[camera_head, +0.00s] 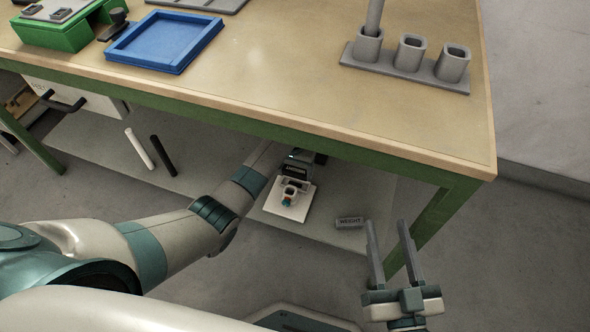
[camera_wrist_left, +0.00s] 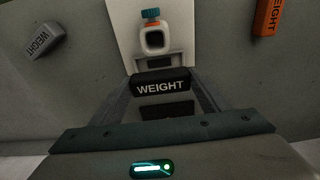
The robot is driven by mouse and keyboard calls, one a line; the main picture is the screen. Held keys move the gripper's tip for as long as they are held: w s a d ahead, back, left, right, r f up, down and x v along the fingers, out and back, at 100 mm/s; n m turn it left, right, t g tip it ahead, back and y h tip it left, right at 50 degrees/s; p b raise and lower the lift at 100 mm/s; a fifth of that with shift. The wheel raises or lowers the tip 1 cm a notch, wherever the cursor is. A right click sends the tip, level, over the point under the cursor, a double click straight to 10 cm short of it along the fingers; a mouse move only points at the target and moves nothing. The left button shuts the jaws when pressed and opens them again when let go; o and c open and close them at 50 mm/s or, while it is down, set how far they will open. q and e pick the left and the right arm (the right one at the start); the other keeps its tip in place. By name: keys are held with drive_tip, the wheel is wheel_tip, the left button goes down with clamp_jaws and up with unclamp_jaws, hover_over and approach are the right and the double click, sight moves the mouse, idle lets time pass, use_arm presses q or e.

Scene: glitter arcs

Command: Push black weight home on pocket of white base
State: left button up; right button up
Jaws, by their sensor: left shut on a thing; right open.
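A white base (camera_head: 282,207) lies on the low shelf under the table. In the left wrist view the white base (camera_wrist_left: 125,28) is ahead of the fingers, with a white holder and teal knob on it. My left gripper (camera_head: 296,168) is at the base's far side. It is shut on the black weight (camera_wrist_left: 163,83), whose WEIGHT label faces the wrist camera. The weight is at the base's near edge in that view; whether it touches the pocket is hidden. My right gripper (camera_head: 386,224) is open and empty, right of the base.
A grey weight (camera_head: 350,222) lies right of the base, and an orange weight (camera_wrist_left: 268,17) shows in the left wrist view. The table edge (camera_head: 330,132) overhangs the shelf. White and black rods (camera_head: 139,149) lie left. A blue tray (camera_head: 166,41) and grey holder (camera_head: 405,62) stand above.

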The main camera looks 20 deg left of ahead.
sight(294, 177)
use_arm(q)
drive_tip(key=shift+f+b, duration=0.35)
drive_tip(key=shift+b, duration=0.05)
drive_tip(key=shift+f+b, duration=0.3)
drive_tip(key=shift+b, duration=0.1)
drive_tip(key=shift+f+b, duration=0.55)
drive_tip(key=shift+b, duration=0.1)
drive_tip(key=shift+f+b, duration=0.6)
drive_tip(key=shift+f, duration=0.65)
use_arm(e)
drive_tip(key=s+d+r+t+y, duration=0.1)
drive_tip(key=s+r+t+y, duration=0.1)
drive_tip(key=r+t, duration=0.5)
drive_tip(key=shift+s+d+r+t, duration=0.4)
drive_tip(key=shift+s+r, duration=0.2)
drive_tip(key=shift+r, duration=1.75)
use_arm(q)
drive_tip(key=shift+p, duration=0.85)
use_arm(e)
drive_tip(key=shift+r, duration=0.85)
use_arm(q)
drive_tip(key=shift+f, duration=0.2)
use_arm(e)
drive_tip(key=shift+s, duration=0.1)
use_arm(q)
drive_tip(key=shift+s+f, duration=0.1)
drive_tip(key=shift+s, duration=0.1)
use_arm(e)
drive_tip(key=shift+r, duration=0.25)
